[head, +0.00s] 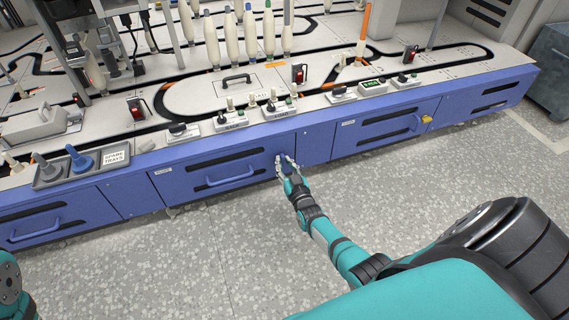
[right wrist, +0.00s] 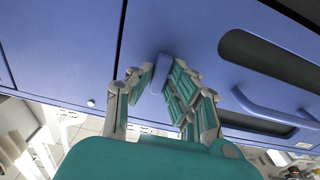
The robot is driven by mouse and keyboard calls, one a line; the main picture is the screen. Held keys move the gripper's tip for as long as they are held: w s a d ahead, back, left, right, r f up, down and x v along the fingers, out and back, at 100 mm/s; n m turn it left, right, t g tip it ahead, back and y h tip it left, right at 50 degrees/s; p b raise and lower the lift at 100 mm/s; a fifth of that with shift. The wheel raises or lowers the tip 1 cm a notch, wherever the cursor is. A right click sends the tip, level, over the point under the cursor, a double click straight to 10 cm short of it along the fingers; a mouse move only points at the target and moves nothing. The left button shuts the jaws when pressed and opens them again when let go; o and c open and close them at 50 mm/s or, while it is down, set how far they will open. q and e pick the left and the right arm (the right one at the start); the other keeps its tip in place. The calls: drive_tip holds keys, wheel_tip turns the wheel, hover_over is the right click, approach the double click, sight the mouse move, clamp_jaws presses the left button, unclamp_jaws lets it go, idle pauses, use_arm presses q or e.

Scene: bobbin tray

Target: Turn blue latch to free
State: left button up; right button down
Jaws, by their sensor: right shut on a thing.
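The blue latch (right wrist: 162,66) is on the blue front panel, beside the right end of a drawer in the head view. My right gripper (right wrist: 163,92) is shut on it, with one finger on each side. In the head view my right gripper (head: 287,163) reaches the same panel and mostly hides the latch. The drawer (head: 180,184) looks closed, with its blue handle (head: 230,178) to the left of my gripper. My left gripper is out of view.
A yellow latch (head: 427,119) is on the panel farther right. Switch boxes (head: 230,121) line the ledge above, with several white bobbins (head: 250,38) behind. A grey tray (head: 50,180) stands at the left. The speckled floor (head: 240,250) in front is clear.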

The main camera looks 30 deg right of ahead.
idle(0.4)
drive_tip(key=c, duration=1.3)
unclamp_jaws()
drive_tip(key=shift+s, duration=0.1)
drive_tip(key=shift+s+a, duration=0.1)
drive_tip(key=shift+s, duration=0.3)
drive_tip(key=v, duration=0.6)
drive_tip(key=shift+s, duration=0.3)
